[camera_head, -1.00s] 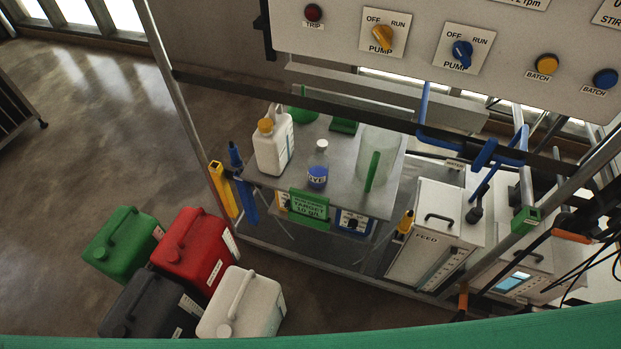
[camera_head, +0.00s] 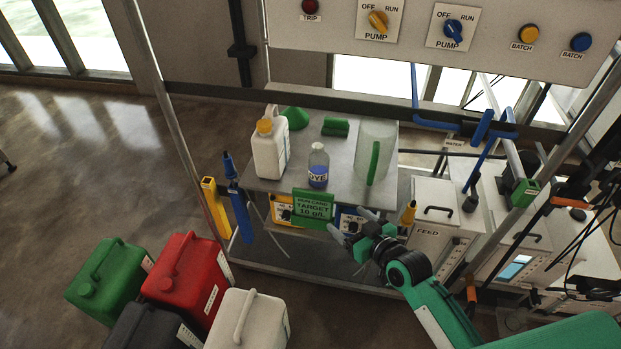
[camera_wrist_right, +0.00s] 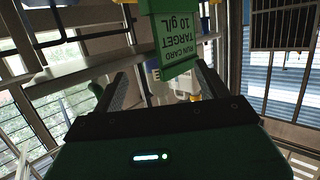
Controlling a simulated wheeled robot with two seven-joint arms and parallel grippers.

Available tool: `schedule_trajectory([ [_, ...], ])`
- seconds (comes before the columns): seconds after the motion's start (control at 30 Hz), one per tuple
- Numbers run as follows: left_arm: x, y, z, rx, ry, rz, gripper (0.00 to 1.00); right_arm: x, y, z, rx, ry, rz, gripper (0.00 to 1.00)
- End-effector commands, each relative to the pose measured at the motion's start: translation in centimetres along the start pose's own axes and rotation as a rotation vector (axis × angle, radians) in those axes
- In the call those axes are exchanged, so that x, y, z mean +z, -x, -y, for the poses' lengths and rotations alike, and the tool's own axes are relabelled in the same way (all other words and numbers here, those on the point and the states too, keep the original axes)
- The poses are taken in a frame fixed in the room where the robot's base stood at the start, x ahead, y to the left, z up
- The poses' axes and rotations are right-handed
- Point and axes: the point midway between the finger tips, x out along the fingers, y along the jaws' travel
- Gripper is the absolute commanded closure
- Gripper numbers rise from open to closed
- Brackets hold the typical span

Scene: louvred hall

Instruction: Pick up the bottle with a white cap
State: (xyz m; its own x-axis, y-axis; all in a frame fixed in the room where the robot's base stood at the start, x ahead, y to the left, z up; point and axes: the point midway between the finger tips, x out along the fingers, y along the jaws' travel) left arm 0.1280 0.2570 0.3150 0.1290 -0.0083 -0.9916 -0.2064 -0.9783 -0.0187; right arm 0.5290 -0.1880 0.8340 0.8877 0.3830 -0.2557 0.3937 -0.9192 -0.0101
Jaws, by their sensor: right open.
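The bottle with a white cap (camera_head: 318,167) is small and clear, with blue contents and a DYE label. It stands upright on the grey bench in the head view, behind the green run card (camera_head: 312,208). My right gripper (camera_head: 349,221) is open and empty, in front of the bench edge, below and to the right of the bottle. In the right wrist view its two fingers (camera_wrist_right: 162,80) are spread, with the run card (camera_wrist_right: 180,42) beyond them. I cannot make out the bottle clearly there. My left gripper is not in view.
A white jug with a yellow cap (camera_head: 269,150) stands left of the bottle, a clear beaker with a green handle (camera_head: 376,145) to its right. A green funnel (camera_head: 295,117) and green block (camera_head: 336,127) lie behind. Several canisters, including a red one (camera_head: 188,280), stand on the floor.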

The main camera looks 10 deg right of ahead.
Motion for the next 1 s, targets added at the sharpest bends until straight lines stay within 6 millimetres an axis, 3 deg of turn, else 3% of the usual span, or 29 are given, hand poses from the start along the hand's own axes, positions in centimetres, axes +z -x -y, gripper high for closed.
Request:
schedule_trajectory([
  [0.1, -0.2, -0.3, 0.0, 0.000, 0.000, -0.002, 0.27, -3.6, -0.6, -0.9, -0.001, 0.011, -0.133, 0.24],
  [0.3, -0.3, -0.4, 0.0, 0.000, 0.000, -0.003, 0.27, -7.0, -0.8, -1.8, 0.005, 0.014, -0.253, 0.24],
  [0.47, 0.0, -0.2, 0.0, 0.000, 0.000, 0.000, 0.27, -7.9, -2.2, -1.9, 0.007, 0.012, -0.267, 0.24],
  [0.8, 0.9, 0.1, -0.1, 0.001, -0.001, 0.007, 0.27, -9.3, -7.8, -1.9, 0.007, 0.012, -0.265, 0.24],
  [1.0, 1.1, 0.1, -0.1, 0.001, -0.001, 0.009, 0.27, -9.5, -9.1, -1.9, 0.007, 0.013, -0.263, 0.24],
])
